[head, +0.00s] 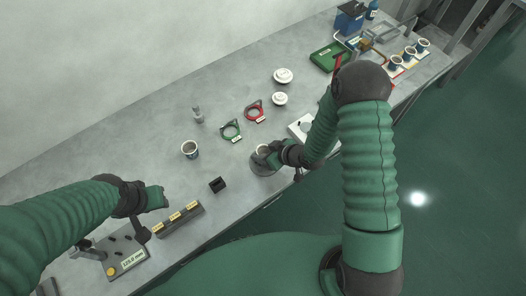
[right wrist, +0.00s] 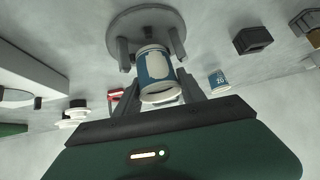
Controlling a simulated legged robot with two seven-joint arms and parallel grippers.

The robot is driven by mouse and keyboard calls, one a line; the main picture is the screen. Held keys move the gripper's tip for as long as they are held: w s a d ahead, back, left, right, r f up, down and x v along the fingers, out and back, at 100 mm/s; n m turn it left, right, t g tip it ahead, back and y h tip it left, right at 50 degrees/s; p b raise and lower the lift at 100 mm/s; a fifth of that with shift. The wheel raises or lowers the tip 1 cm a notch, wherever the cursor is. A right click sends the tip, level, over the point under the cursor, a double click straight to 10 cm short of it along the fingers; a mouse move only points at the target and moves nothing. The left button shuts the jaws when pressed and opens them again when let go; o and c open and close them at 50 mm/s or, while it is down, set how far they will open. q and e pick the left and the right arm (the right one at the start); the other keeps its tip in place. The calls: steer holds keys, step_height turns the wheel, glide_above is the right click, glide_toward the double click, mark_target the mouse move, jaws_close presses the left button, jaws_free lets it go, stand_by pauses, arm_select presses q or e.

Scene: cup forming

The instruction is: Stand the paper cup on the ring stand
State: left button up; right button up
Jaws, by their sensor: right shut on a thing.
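My right gripper (head: 274,156) is shut on a white and blue paper cup (head: 262,149) at the ring stand (head: 258,170). In the right wrist view the paper cup (right wrist: 156,70) sits between my fingers, its rim toward the camera. The ring stand (right wrist: 118,22) there is a round grey base with short posts, behind the cup's far end. I cannot tell whether the cup touches it. My left gripper (head: 154,200) hangs over the table at the left; its finger opening is unclear.
Another paper cup (head: 190,149) stands left of the stand. A small black block (head: 217,185) and a grey holder with yellow labels (head: 178,219) lie nearer the front edge. White lids (head: 283,75) and several cups are farther back.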

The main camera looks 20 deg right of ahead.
steer(key=shift+f+b, duration=0.6)
steer(key=shift+f, duration=0.2)
stand_by(0.7)
steer(key=o, duration=1.3)
steer(key=shift+o, duration=1.1)
steer(key=shift+c, duration=0.4)
steer(key=shift+o, duration=1.3)
steer(key=shift+s+f, duration=0.1)
steer(key=shift+a, duration=0.15)
steer(key=shift+c, duration=0.6)
